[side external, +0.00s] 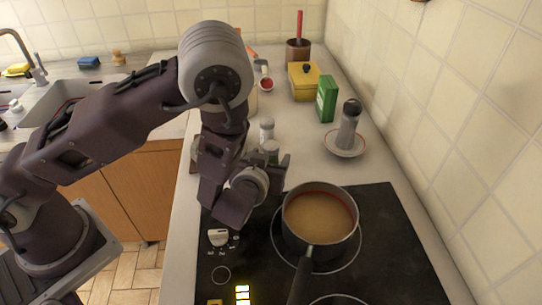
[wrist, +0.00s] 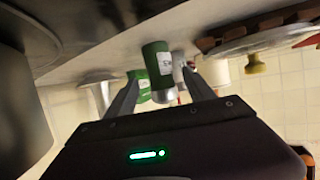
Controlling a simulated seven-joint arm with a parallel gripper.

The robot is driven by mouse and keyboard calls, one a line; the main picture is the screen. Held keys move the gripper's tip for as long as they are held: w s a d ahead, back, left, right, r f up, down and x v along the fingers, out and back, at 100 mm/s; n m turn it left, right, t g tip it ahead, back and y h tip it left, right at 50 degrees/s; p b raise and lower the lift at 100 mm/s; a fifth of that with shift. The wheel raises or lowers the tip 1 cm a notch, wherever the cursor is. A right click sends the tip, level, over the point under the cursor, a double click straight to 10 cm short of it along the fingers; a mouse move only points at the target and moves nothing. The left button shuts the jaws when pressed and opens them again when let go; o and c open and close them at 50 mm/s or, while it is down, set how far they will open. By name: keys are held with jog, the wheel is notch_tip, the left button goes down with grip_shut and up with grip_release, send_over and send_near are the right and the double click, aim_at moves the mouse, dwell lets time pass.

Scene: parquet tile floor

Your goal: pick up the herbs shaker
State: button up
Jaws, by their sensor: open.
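The herbs shaker seems to be the green shaker with a white label and silvery cap in the wrist view (wrist: 157,62); only part of its lettering is readable. It appears upside down there and lies between the two fingers of my gripper (wrist: 160,78). My gripper is open, and I cannot tell whether either finger touches the shaker. In the side view, a shaker top (side external: 271,147) shows just behind my gripper (side external: 278,167), which hides its lower part. A second, pale shaker (side external: 267,128) stands just behind it and also shows near the right finger in the wrist view (wrist: 179,66).
A pot of soup (side external: 318,217) sits on the black stove (side external: 390,260) close to my gripper. Counter between shakers and saucer is free.

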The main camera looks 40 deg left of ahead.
aim_at(273, 152)
jog(key=x, duration=0.5)
jog(key=shift+a+f, duration=0.15)
jog(key=shift+f, duration=0.1)
grip_shut()
